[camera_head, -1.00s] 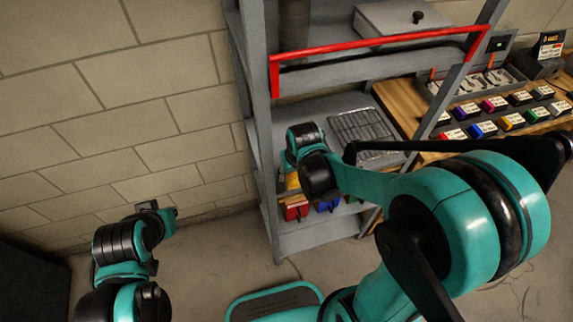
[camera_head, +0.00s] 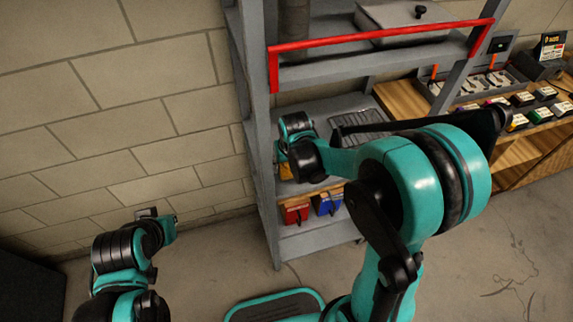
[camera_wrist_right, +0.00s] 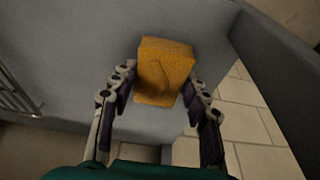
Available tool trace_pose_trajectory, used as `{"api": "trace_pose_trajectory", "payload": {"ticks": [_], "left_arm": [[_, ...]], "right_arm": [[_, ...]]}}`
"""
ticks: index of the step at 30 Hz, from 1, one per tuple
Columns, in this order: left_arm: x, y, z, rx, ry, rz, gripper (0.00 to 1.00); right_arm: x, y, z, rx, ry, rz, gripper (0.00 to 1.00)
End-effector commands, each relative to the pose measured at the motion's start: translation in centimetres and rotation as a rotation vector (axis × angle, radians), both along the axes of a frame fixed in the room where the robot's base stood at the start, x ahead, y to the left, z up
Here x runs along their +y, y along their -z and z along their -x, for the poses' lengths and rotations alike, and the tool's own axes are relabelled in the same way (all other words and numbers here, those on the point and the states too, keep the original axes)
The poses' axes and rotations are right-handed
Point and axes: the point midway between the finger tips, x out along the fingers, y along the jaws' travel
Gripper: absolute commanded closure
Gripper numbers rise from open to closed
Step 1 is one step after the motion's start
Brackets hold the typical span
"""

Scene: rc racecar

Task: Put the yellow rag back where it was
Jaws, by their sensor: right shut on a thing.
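The yellow rag (camera_wrist_right: 164,72) is a folded, orange-yellow block between the two fingers of my right gripper (camera_wrist_right: 160,82) in the right wrist view. The gripper is shut on it. A grey shelf surface lies behind and under the rag; I cannot tell whether the rag touches it. In the head view my right gripper is mostly hidden behind its own wrist at the shelf's left side, and a bit of the yellow rag (camera_head: 286,171) shows there. My left gripper (camera_head: 156,214) is at the lower left, away from the shelf, its jaw state unclear.
The grey shelf rack (camera_head: 262,150) has a red bar (camera_head: 380,38) across its front and a lidded metal box (camera_head: 418,18) above. Red (camera_head: 295,213) and blue (camera_head: 327,204) bins stand on a lower level. A wooden bench (camera_head: 520,150) stands right; a block wall is at left.

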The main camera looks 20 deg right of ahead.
Motion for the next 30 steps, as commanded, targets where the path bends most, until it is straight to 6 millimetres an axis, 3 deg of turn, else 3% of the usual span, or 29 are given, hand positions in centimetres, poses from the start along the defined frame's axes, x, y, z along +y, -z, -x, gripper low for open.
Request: {"api": "trace_pose_trajectory", "payload": {"ticks": [2, 3, 5, 16, 24, 30], "left_arm": [[0.0, 0.4, 0.0, 0.000, 0.000, 0.000, 1.00], [0.0, 0.3, 0.0, 0.000, 0.000, 0.000, 1.00], [0.0, 0.3, 0.0, 0.000, 0.000, 0.000, 1.00], [0.0, -0.3, 0.0, 0.000, 0.000, 0.000, 1.00], [0.0, -2.3, 0.0, 0.000, 0.000, 0.000, 1.00], [0.0, -3.1, 0.0, 0.000, 0.000, 0.000, 1.00]], "right_arm": [[0.0, 0.4, 0.0, 0.000, 0.000, 0.000, 0.81], [0.0, 0.3, 0.0, 0.000, 0.000, 0.000, 0.46], [0.0, 0.3, 0.0, 0.000, 0.000, 0.000, 0.33], [0.0, -0.3, 0.0, 0.000, 0.000, 0.000, 0.33], [0.0, -4.8, 1.3, 0.001, 0.000, 0.001, 0.33], [0.0, -7.0, 1.9, 0.001, 0.000, 0.001, 0.33]]}}
